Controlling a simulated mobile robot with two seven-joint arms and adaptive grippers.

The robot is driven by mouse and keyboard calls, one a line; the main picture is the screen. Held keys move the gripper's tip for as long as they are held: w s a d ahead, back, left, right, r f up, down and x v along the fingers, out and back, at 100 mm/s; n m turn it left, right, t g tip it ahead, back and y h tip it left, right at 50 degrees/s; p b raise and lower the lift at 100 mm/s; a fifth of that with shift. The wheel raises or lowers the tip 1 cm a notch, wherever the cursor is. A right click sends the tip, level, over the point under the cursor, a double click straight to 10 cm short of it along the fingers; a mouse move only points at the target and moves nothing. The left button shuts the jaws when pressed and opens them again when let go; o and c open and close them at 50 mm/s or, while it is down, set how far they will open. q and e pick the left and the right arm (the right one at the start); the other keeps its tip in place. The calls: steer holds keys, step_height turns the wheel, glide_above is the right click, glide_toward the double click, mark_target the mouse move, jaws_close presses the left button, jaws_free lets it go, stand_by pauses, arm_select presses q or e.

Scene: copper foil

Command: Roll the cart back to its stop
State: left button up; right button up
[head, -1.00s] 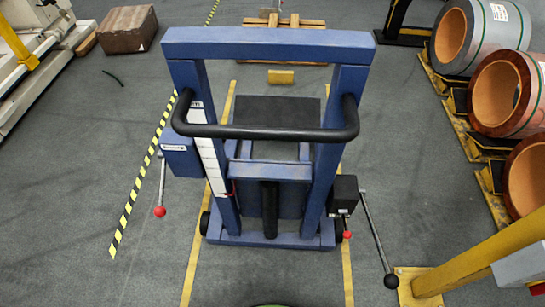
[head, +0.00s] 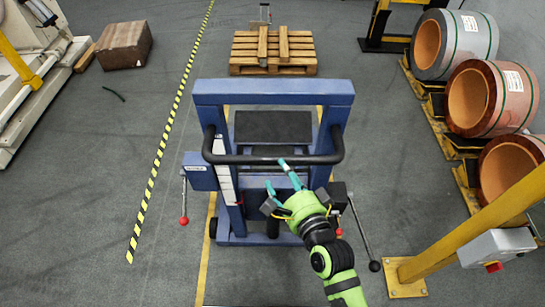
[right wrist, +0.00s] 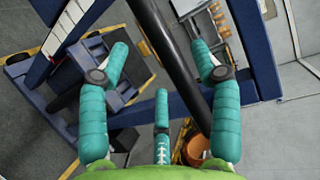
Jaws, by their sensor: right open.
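The cart (head: 340,92) is a blue upright frame with a black push bar (head: 225,159) across its near side and a dark platform behind. It stands between yellow floor lines (head: 206,255) in the head view. My right gripper (head: 276,180) is at the bar's middle, on its near side. In the right wrist view its teal fingers (right wrist: 160,62) are spread, with the black bar (right wrist: 165,50) running diagonally between them; I cannot tell whether they touch it. My left gripper is not in view. I cannot pick out the stop.
A wooden pallet (head: 243,62) lies beyond the cart. Copper-coloured coils (head: 490,97) line the right side. A yellow post (head: 450,238) stands at near right. A striped line (head: 167,135) and a brown box (head: 123,45) are left. Levers (head: 360,228) stick out from the cart's sides.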

mark_target(274, 161)
steer(key=p+x, duration=0.1)
steer(key=x, duration=0.5)
steer(key=shift+w+f, duration=0.2)
steer(key=shift+w, duration=0.05)
jaws_close()
